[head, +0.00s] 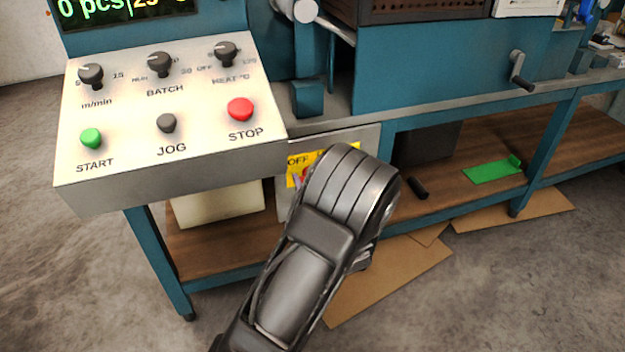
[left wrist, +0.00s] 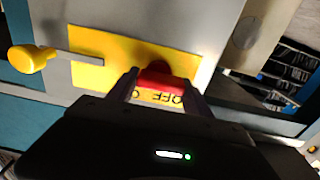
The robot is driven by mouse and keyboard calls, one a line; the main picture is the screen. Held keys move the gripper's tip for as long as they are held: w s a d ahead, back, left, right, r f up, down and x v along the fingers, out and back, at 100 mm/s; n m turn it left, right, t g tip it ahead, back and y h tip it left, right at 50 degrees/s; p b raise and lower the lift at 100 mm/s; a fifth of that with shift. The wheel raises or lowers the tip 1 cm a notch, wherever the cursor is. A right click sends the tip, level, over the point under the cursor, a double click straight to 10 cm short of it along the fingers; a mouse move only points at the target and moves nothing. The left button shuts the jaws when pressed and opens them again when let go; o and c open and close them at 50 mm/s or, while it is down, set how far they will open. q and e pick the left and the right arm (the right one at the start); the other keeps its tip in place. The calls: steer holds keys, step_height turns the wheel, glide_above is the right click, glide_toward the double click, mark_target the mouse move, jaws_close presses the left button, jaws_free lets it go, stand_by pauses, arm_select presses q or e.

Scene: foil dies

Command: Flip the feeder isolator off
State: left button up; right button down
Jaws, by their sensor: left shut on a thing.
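The feeder isolator is a yellow plate (head: 296,160) marked OFF on the grey panel under the machine's control desk. My left arm hides most of it in the head view, leaving a sliver of red visible. In the left wrist view the yellow plate (left wrist: 90,45) carries a red handle (left wrist: 160,81). My left gripper (left wrist: 161,88) is shut on this red handle, with one finger on each side. The OFF lettering shows just beside the handle, upside down in this view. The handle's exact angle is hard to tell. My right gripper is in neither view.
A yellow knob (left wrist: 28,59) on a metal rod sticks out near the plate. The control desk (head: 170,180) with dials and buttons overhangs at the left. A wooden lower shelf (head: 440,205) holds a green piece (head: 492,169). Cardboard (head: 390,280) lies on the floor.

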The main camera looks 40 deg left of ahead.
arm_select(q)
steer(key=o, duration=1.4)
steer(key=shift+c, duration=0.2)
steer(key=p+v, duration=0.1)
steer(key=v, duration=0.6)
steer(key=shift+s+d+p, duration=0.25)
steer(key=shift+d+p, duration=0.1)
